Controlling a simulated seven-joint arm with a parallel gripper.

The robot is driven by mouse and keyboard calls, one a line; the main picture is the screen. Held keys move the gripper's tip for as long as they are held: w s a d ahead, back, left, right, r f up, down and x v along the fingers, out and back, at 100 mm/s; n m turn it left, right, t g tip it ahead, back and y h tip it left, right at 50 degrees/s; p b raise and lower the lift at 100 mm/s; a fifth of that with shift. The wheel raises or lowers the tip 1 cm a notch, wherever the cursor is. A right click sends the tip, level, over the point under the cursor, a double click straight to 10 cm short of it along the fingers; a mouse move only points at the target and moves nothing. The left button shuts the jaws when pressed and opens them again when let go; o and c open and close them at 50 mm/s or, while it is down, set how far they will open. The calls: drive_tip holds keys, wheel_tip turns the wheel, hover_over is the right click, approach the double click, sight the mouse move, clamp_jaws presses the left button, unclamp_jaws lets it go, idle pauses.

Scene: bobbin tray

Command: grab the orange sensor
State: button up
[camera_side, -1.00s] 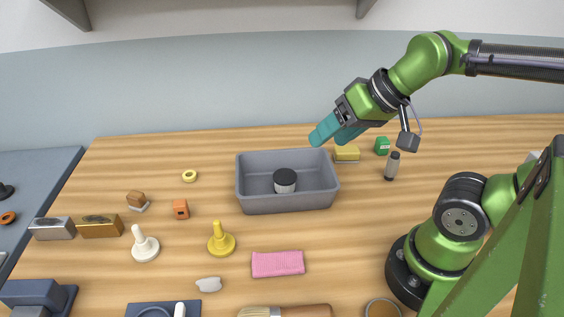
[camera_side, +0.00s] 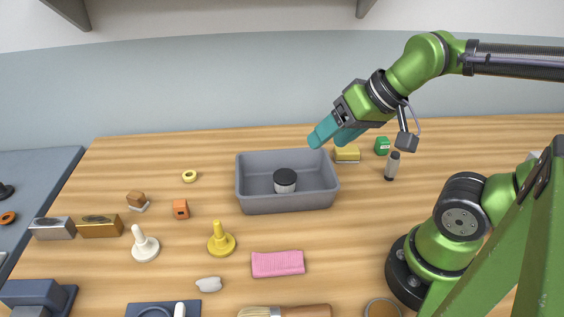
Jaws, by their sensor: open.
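The orange sensor (camera_side: 181,209) is a small orange block with a dark round spot on its front. It stands on the wooden table left of the grey tray. My gripper (camera_side: 331,136) has teal fingers and is open and empty. It hangs in the air by the tray's back right corner, well to the right of the sensor and apart from it.
The grey tray (camera_side: 290,204) holds a black-topped white jar (camera_side: 285,181) and stands between my gripper and the sensor. Near the sensor are a brown block (camera_side: 137,199), a yellow peg on a base (camera_side: 221,241), a white one (camera_side: 145,246) and a yellow ring (camera_side: 189,176).

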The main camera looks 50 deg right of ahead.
drive_tip(key=w+a+f+g, duration=0.1)
drive_tip(key=w, duration=0.1)
drive_tip(key=n+g+h, duration=0.2)
drive_tip(key=n+g, duration=0.4)
drive_tip(key=n, duration=2.6)
hover_over(179, 203)
wheel_tip(179, 203, down, 6)
drive_tip(key=f, duration=1.1)
drive_tip(key=shift+w+a+f, duration=0.1)
drive_tip(key=shift+a+f, duration=0.05)
drive_tip(key=shift+a, duration=0.15)
drive_tip(key=shift+d+f, duration=0.2)
drive_tip(key=shift+f, duration=1.2)
drive_tip(key=shift+d+f, duration=0.15)
drive_tip(key=shift+f, duration=1.2)
